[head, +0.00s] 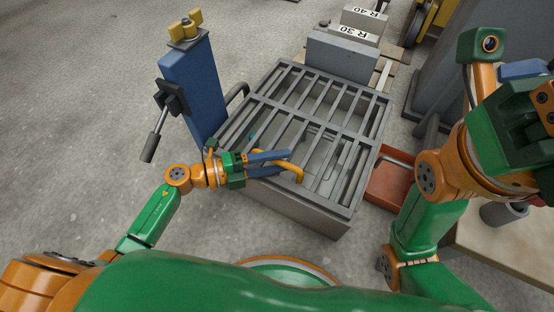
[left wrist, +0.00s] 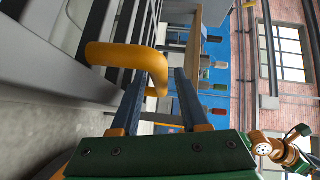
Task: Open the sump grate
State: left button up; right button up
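The sump grate (head: 300,125) is a grey barred panel lying flat and closed on a grey box-shaped frame (head: 290,207). A yellow bent handle (head: 293,170) stands at its near edge; it also shows in the left wrist view (left wrist: 128,55). My left gripper (head: 288,163) is open at the handle. Its two dark blue fingers are apart, with the handle's bent end between their tips (left wrist: 157,80); I see a gap to the fingers, so it is not gripped. My right arm is folded at the right; its gripper's dark green body (head: 518,115) shows partly, and its fingers cannot be made out.
A blue post (head: 193,90) with a yellow knob and a black-clamped lever (head: 155,130) stands left of the grate. Grey blocks marked R 30 (head: 340,55) and R 40 (head: 364,20) lie behind it. An orange-red tray (head: 390,185) sits to the right. The left floor is clear.

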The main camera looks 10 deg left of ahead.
pick_arm(q)
grip_shut()
dwell(1.2)
